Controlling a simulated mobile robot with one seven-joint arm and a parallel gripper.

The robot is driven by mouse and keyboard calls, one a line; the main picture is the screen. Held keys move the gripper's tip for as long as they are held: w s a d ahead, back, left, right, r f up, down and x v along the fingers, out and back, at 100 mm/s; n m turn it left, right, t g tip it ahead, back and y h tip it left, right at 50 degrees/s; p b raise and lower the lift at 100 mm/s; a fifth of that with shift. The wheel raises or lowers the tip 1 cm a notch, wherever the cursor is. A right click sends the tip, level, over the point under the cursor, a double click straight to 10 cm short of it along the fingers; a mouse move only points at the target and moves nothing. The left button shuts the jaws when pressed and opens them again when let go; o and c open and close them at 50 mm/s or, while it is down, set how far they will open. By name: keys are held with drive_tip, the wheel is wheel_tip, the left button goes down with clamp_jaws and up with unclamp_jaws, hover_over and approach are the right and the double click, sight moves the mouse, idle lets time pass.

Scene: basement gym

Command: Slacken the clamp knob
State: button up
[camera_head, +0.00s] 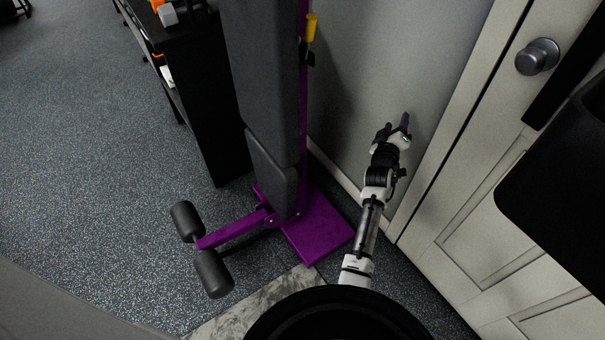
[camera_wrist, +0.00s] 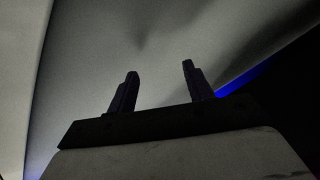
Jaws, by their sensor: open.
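A folded bench with dark grey pads (camera_head: 265,75) and a purple frame (camera_head: 318,222) stands upright near the wall. A yellow handle (camera_head: 311,27) and a small black part (camera_head: 311,59) sit on its upright's right side. I cannot tell whether either is the clamp knob. My gripper (camera_head: 396,124) is to the right of the bench, in front of the grey wall, apart from the frame. In the wrist view its two fingers (camera_wrist: 160,70) are spread with nothing between them, facing bare wall.
A white door (camera_head: 470,215) with a round metal doorknob (camera_head: 537,57) is close on the right. A black rack (camera_head: 205,110) stands left of the bench. Padded rollers (camera_head: 213,273) stick out low at the front. Open floor (camera_head: 90,170) lies to the left.

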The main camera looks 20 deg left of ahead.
drive_tip(key=s+a+f+n+g+y+p, duration=0.2)
drive_tip(key=s+a+f+n+g+y, duration=0.2)
drive_tip(key=s+a+f+n+y, duration=0.55)
drive_tip(key=s+a+f+n+g+y+p, duration=0.25)
drive_tip(key=s+a+f+n+y, duration=0.3)
drive_tip(key=s+f+n, duration=0.65)
drive_tip(key=w+a+f+n+b, duration=0.1)
drive_tip(key=w+a+n+b, duration=0.1)
drive_tip(key=w+a+b, duration=0.6)
drive_tip(key=shift+w+a+g, duration=0.45)
drive_tip(key=shift+w+a, duration=0.55)
drive_tip(key=shift+a, duration=0.15)
drive_tip(key=c, duration=0.7)
